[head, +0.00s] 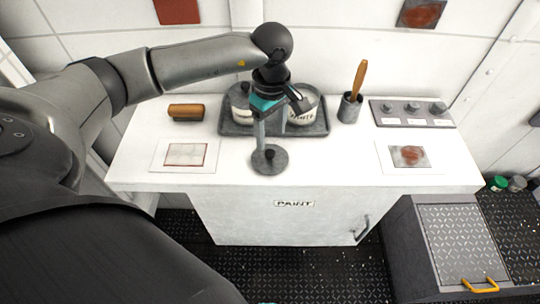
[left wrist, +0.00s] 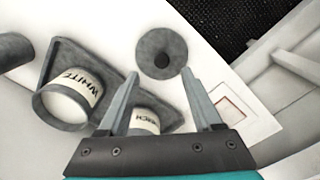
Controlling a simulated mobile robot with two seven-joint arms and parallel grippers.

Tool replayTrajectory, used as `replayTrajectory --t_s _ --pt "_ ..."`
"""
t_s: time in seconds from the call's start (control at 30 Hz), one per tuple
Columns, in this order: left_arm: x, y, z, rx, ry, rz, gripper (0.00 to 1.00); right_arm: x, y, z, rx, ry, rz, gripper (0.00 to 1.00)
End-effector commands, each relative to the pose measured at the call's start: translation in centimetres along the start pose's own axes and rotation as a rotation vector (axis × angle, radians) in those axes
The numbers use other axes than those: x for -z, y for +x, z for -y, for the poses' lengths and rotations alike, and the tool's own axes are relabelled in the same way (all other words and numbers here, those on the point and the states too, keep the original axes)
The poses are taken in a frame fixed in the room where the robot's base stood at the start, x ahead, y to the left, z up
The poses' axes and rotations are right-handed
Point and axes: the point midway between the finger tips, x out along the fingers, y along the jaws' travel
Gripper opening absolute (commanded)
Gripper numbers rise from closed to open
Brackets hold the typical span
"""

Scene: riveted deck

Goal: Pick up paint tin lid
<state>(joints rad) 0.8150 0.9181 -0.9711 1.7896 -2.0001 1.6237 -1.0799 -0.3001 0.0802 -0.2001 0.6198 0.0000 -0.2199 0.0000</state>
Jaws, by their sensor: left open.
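The paint tin lid (head: 268,162) is a round dark grey disc with a black knob in its middle. It lies flat on the white worktop, in front of the tray. In the left wrist view the lid (left wrist: 160,54) shows beyond and between the fingertips. My left gripper (head: 271,143) is open and points down over the lid; in the left wrist view its two fingers (left wrist: 160,75) are spread with nothing between them at the tips. I cannot tell how far above the lid they are. My right gripper is not in view.
A grey tray (head: 232,129) behind the lid holds two tins, one a white-labelled tin (head: 305,108). Sample cards lie left and right.

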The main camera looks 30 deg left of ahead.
Motion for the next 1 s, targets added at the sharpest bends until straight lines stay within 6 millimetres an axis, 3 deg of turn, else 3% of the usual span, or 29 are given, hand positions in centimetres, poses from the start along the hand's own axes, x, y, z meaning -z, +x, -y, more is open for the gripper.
replayTrajectory --t_s 0.17,0.5,0.77,1.0 --pt "0.0 1.1 0.1 0.001 0.000 0.001 0.66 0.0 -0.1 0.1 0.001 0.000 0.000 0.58" --pt "0.0 5.6 0.3 0.002 0.000 0.002 0.66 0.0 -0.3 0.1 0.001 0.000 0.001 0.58" --pt "0.1 6.0 0.3 0.000 0.001 0.000 0.66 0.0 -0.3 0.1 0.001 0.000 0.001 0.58" --pt "0.1 5.9 0.3 0.000 0.000 0.001 0.43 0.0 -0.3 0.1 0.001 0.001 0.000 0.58"
